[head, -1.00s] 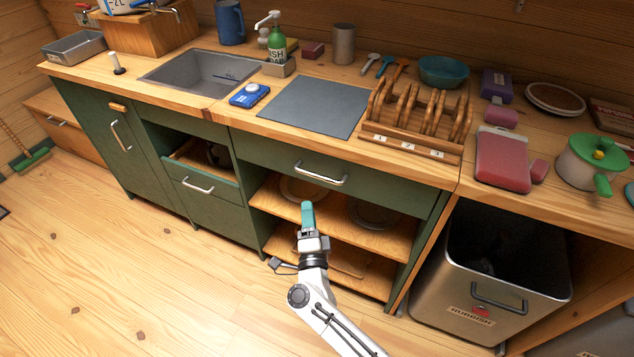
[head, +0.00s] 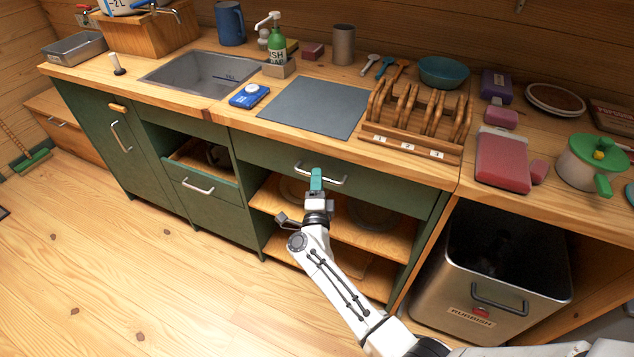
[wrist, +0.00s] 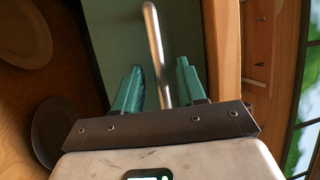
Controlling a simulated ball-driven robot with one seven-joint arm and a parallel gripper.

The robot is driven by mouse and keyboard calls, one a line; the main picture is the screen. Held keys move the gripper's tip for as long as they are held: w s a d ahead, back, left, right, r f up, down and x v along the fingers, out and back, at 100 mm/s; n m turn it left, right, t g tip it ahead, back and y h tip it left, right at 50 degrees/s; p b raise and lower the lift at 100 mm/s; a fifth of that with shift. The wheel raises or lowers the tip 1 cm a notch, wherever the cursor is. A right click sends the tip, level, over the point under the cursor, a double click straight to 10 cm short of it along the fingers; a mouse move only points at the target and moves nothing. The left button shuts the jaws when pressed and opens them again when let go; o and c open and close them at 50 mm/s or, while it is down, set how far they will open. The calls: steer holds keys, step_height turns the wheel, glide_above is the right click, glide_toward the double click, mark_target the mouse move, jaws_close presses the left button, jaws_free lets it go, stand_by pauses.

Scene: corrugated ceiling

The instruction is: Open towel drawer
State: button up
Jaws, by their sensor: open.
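The wide green drawer (head: 262,152) below the dish rack is shut, flush under the counter. No label naming it as the towel drawer shows. Its silver bar handle (head: 335,181) runs along the middle of its front. My gripper (head: 316,178) is in front of the handle with its teal fingers up at it and hides part of it. In the wrist view, the teal fingers (wrist: 157,88) are apart and the handle (wrist: 155,45) runs into the gap between them. Whether a finger touches the bar I cannot tell.
Open shelves with plates (head: 372,215) lie below the drawer, behind my arm. A metal rubbish bin (head: 440,270) stands at the right. A smaller drawer with a silver handle (head: 197,188) is at the left. The floor in front is clear at the left.

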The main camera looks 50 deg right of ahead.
steer(key=shift+c, duration=0.5)
jaws_close()
